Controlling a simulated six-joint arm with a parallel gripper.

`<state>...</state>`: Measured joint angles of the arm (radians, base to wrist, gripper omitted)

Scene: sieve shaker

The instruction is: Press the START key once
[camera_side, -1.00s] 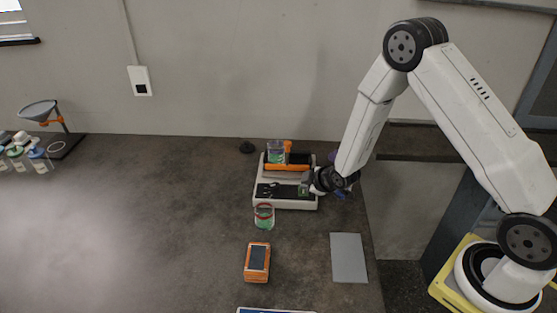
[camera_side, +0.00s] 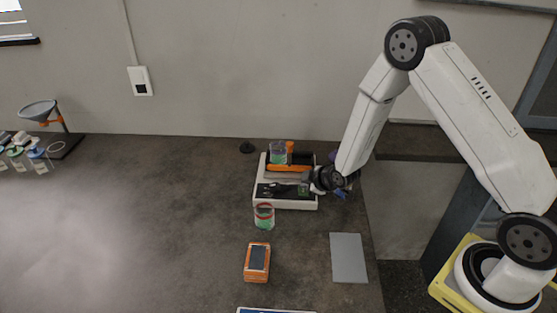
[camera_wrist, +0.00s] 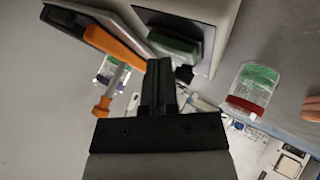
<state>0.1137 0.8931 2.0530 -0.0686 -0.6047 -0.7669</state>
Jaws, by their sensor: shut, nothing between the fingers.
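The sieve shaker (camera_side: 262,200) is a white machine with a black front panel, standing at the back right of the bench. A green key (camera_side: 303,190), which I take for START, is at the right of that panel. It also shows as a green block on the dark panel in the wrist view (camera_wrist: 174,42). My gripper (camera_side: 308,178) is shut and empty, just above and beside the green key. In the wrist view its fingertips (camera_wrist: 160,68) are close below the key. I cannot tell whether they touch it; any lettering is unreadable.
A clear jar with green contents (camera_side: 278,153) and an orange clamp bar (camera_side: 288,168) are on the shaker top. A red-banded jar (camera_side: 264,217) stands in front. An orange device (camera_side: 257,262) and a grey plate (camera_side: 348,258) lie nearer.

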